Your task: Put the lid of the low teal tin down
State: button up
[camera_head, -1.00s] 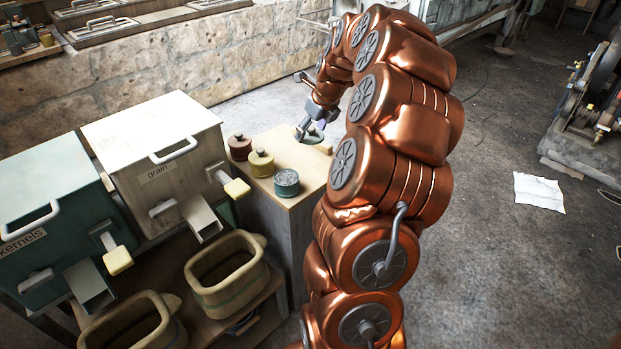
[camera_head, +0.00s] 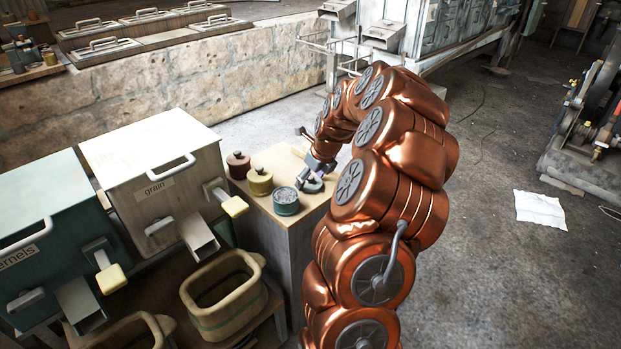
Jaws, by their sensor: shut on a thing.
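The low teal tin (camera_head: 286,202) stands uncovered on a small wooden-topped cabinet (camera_head: 305,217), with speckled grey contents showing at its top. My gripper (camera_head: 305,181) is just behind and right of the tin, pointing down and shut on the tin's lid (camera_head: 315,186). The lid is a small grey-teal disc, partly hidden by the fingers. It is low over the cabinet top, beside the tin rather than on it. I cannot tell whether it touches the wood.
A lidded yellow tin (camera_head: 259,182) and a lidded dark red tin (camera_head: 238,165) stand left of the teal tin. A white grain bin (camera_head: 150,165) and a teal kernels bin (camera_head: 45,235) are further left. A tan basket (camera_head: 225,296) sits below in front.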

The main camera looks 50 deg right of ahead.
jog(key=o, duration=0.8)
